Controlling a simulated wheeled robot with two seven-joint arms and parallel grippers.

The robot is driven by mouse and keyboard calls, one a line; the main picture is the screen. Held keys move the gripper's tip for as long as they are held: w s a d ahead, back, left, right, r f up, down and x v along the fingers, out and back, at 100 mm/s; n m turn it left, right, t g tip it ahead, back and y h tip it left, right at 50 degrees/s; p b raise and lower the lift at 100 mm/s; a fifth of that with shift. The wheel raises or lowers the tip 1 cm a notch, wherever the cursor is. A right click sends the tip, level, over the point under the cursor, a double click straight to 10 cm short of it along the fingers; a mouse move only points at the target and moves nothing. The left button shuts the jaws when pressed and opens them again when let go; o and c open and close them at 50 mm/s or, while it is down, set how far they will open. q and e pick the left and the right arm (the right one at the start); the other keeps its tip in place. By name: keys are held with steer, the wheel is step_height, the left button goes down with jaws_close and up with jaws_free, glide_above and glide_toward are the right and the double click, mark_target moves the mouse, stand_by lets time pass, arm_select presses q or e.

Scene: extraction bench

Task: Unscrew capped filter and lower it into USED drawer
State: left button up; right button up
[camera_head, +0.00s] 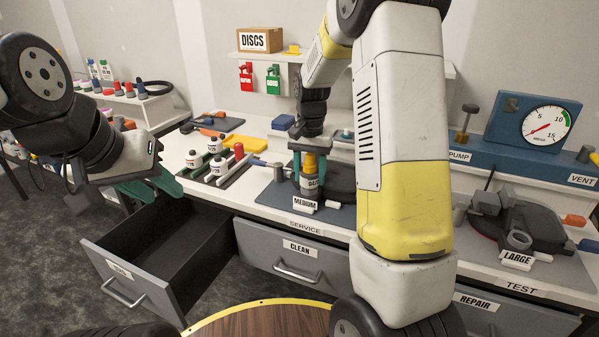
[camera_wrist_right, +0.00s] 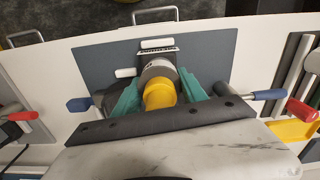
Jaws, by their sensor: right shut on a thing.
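The filter's lower joint is partly hidden. My left gripper (camera_head: 150,187) is empty, its teal fingers apart, above the open drawer's back left. The open drawer (camera_head: 128,279) looks empty; its label is unreadable.
The CLEAN drawer (camera_head: 276,247) and REPAIR drawer (camera_head: 480,306) are shut. Bottles (camera_head: 192,160) stand in a rack left of the filter. A LARGE station (camera_head: 520,240) and a gauge (camera_head: 546,125) are at right. My right arm blocks part of the bench.

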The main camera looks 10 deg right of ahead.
steer(key=n, duration=1)
steer(key=o, duration=1.1)
steer(key=shift+n, duration=0.7)
steer(key=o, duration=0.5)
